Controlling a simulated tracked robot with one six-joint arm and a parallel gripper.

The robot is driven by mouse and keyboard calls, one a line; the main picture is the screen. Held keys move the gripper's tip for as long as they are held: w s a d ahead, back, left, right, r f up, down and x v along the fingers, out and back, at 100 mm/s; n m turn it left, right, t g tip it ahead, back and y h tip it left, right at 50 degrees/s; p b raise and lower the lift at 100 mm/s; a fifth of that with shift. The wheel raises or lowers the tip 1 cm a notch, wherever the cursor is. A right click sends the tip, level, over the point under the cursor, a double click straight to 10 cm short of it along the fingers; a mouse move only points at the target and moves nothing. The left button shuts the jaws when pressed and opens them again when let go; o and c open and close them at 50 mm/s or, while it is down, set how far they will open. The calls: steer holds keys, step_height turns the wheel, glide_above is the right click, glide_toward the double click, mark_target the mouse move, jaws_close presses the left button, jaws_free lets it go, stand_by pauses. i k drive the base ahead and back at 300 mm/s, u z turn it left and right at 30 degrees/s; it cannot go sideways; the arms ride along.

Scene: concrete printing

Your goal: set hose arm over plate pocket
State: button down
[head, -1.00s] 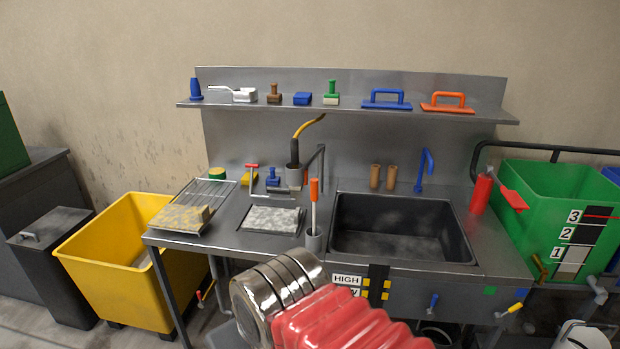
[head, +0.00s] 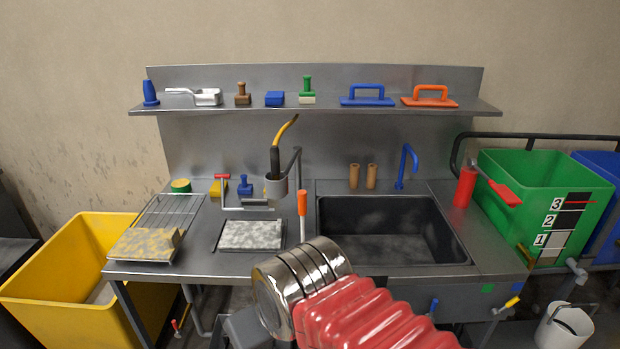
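The hose arm (head: 298,163) is a thin grey post with a bent top, standing behind the right end of the plate pocket. A grey cup (head: 276,191) beside it holds a black nozzle (head: 275,160) with a yellow hose (head: 285,130) curving up. The cup sits behind and slightly right of the pocket's middle. The plate pocket (head: 217,244) is a shallow recess in the bench with a speckled grey plate (head: 252,235) in it. My metal wrist and red bellows cover the lower middle. A grey block (head: 242,328) beyond the wrist seems part of my gripper; its fingers are hidden.
A wire rack (head: 172,208) with a stained block (head: 146,244) lies left of the pocket. An orange-handled tool (head: 302,204) stands to the right, before the dark sink (head: 388,228). A grey bracket (head: 245,208) borders the pocket's back. A yellow bin (head: 50,285) stands left.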

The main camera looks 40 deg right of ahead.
mark_target(274, 189)
steer(key=z, duration=0.05)
steer(key=i, duration=0.85)
steer(key=u, duration=0.05)
